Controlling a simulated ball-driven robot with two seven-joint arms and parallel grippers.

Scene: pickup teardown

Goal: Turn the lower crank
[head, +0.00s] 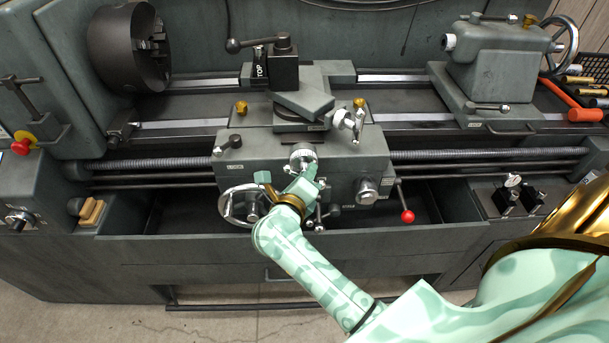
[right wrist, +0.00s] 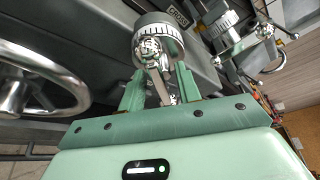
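The lower crank (head: 302,155) is on the front of the grey lathe carriage, a silver dial with a short crank arm. In the right wrist view the dial and crank (right wrist: 155,50) are straight ahead, with the crank arm hanging down between my fingers. My right gripper (head: 289,176) is at the crank, its green fingers one on each side. In the right wrist view the right gripper (right wrist: 159,82) is open, with gaps visible beside the crank arm. The upper crank (head: 345,121) sits above and to the right. My left gripper is not in view.
A large handwheel (head: 240,206) is close to the left of my right gripper; its rim (right wrist: 80,90) also shows in the right wrist view. A red-knobbed lever (head: 407,215) and a silver knob (head: 367,190) are to the right. The chip tray (head: 440,232) lies below.

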